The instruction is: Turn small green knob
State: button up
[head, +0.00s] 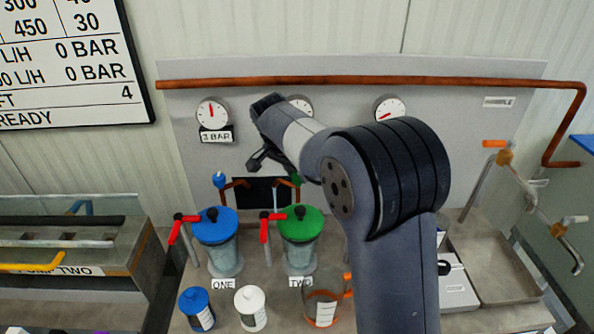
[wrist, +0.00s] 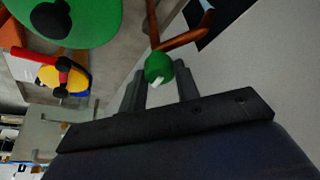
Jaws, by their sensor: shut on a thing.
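The small green knob (wrist: 158,68) sits between the fingertips of my gripper (wrist: 157,76) in the wrist view, with a short white mark on its face. My gripper is shut on it. In the head view the knob (head: 296,180) shows in part, at the top of a copper pipe behind the green-lidded pump. My arm hides some of the area around it, and my fingertips are not clear there. The green lid (head: 300,222) of pump TWO also shows at the upper left of the wrist view (wrist: 95,18).
A small blue knob (head: 219,180) and the blue-lidded pump ONE (head: 215,228) stand to the left. Red lever handles (head: 264,228) stick up beside the pumps. Blue (head: 197,308) and white (head: 250,306) bottles stand in front. A copper pipe (head: 350,82) crosses the back panel.

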jog(key=o, duration=1)
jog(key=shift+c, duration=0.2)
jog(key=v, duration=1)
jog(key=shift+s+r, duration=0.15)
jog(key=shift+r, duration=0.2)
jog(key=shift+a+f, duration=0.1)
jog(key=x, duration=1.1)
jog(key=shift+n, duration=0.8)
jog(key=shift+r, duration=0.2)
